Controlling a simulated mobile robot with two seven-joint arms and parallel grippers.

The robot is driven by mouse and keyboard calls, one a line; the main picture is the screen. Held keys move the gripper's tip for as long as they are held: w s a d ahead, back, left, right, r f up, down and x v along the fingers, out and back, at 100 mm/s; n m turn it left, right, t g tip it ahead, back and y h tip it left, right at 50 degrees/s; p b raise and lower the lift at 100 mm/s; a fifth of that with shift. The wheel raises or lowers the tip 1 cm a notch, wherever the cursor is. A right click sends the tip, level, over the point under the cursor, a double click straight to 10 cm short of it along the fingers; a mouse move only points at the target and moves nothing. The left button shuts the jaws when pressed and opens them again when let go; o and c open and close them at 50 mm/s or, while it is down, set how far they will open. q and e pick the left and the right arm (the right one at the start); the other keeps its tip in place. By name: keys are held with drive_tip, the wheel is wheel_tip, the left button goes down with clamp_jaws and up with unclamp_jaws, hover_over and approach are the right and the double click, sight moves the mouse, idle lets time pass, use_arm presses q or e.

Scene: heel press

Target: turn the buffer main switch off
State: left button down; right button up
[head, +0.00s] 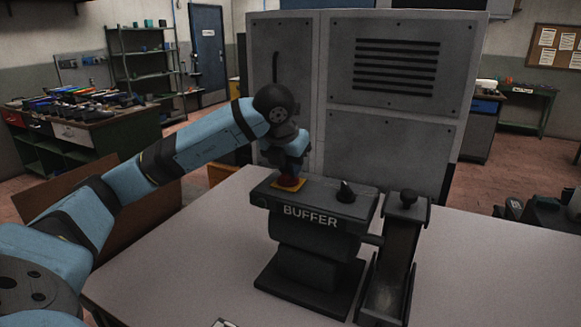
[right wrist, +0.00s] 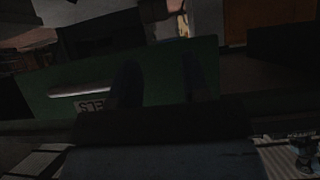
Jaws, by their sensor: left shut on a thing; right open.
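The buffer (head: 308,252) is a dark machine lettered "BUFFER" on the grey table. A red switch knob (head: 289,181) on a yellow plate (head: 276,184) sits at the left of its top. My left gripper (head: 288,172) points down onto the red knob and is shut on it, covering its upper part. A black knob (head: 346,192) stands to the right on the same top. The knob's exact angle is hard to tell. My right gripper (right wrist: 160,85) is open in the dark right wrist view, with a dark finger on each side and nothing visible between them.
A dark upright holder (head: 395,255) stands right of the buffer. A large grey cabinet (head: 385,120) rises behind the table (head: 190,262). The table's left part is clear. A green panel (right wrist: 75,75) with a pale label fills much of the right wrist view.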

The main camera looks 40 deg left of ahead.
idle(0.3)
use_arm(q)
drive_tip(key=c, duration=1.1)
unclamp_jaws()
drive_tip(key=shift+c, duration=0.2)
drive_tip(key=v, duration=1.4)
drive_tip(key=shift+p, duration=0.4)
drive_tip(key=shift+o, duration=0.4)
drive_tip(key=shift+d, duration=0.1)
